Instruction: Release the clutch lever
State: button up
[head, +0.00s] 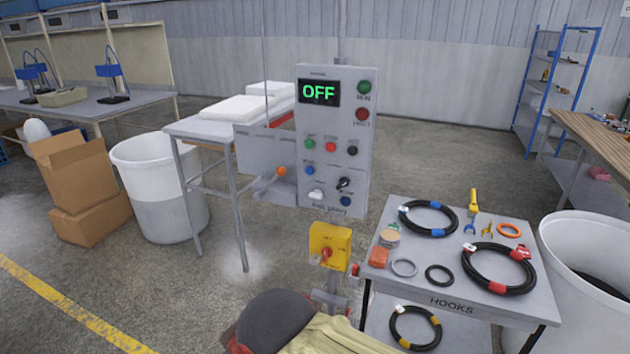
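A grey control panel (335,138) stands on a post, with a green display (319,92) reading OFF. A lever with an orange ball knob (281,171) sticks out at the panel's lower left. It looks like the clutch lever, but I can read no label on it. Its arm slopes up toward the knob. I cannot tell whether it is engaged or released. My gripper is not in view, and nothing is seen touching the lever.
A yellow switch box with a red knob (328,248) sits below the panel. A cart (455,306) marked HOOKS holds coiled hoses, rings and tools at the right. Floor at the lower left is clear.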

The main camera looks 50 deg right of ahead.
aim_at(281, 171)
jog(key=z, duration=1.15)
jog(key=i+u, duration=0.2)
jog(key=i+l+u, duration=0.2)
jog(key=i, duration=0.15)
